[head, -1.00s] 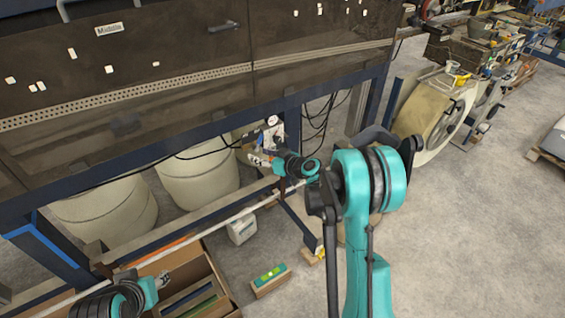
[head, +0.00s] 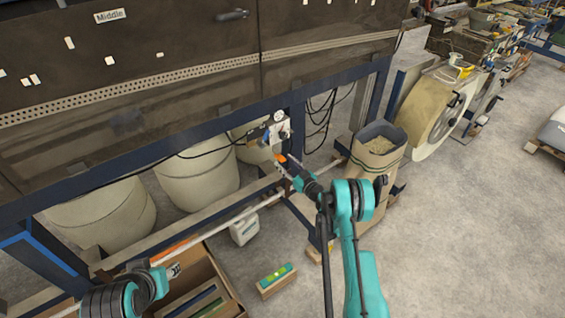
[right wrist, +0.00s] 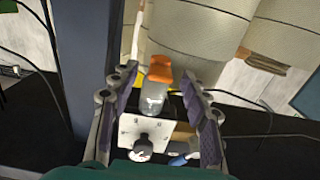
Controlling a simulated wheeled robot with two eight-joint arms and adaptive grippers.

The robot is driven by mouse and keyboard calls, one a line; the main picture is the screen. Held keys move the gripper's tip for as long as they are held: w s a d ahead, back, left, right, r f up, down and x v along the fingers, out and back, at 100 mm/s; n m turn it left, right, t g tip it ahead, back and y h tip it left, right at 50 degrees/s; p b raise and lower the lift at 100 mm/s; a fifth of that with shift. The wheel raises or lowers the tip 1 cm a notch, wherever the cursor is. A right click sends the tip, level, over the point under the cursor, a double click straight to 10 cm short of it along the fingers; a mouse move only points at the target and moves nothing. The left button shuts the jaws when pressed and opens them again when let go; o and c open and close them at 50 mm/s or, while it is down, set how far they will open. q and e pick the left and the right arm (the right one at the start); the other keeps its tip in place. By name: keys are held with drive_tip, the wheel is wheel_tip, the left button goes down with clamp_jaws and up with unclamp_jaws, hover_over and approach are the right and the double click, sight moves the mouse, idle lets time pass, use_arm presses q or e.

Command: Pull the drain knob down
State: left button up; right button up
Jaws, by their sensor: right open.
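The orange drain knob (right wrist: 160,70) is at the end of a clear filter bowl (right wrist: 156,100), beside a white plate with a dark round knob (right wrist: 145,137). In the head view the orange knob (head: 281,158) hangs below the pale unit (head: 279,130) on the machine's frame. My right gripper (head: 284,164) is at the unit. In the right wrist view its open fingers (right wrist: 156,105) stand either side of the bowl, with visible gaps; no grip on the orange knob shows. My left gripper (head: 170,271) is low at left, above the cardboard box; its jaws are unclear.
Blue frame beams and hanging black cables (head: 320,125) surround the unit. Large cream drums (head: 197,180) stand behind. A paper sack (head: 376,160) stands right of the right arm. A white canister (head: 244,229) and open cardboard box (head: 222,285) are on the floor.

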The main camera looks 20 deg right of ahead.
sight(282, 162)
drive_tip(key=shift+x, duration=1.3)
clamp_jaws()
drive_tip(key=shift+f, duration=0.75)
unclamp_jaws()
drive_tip(key=shift+f, duration=0.1)
drive_tip(key=shift+s, duration=0.1)
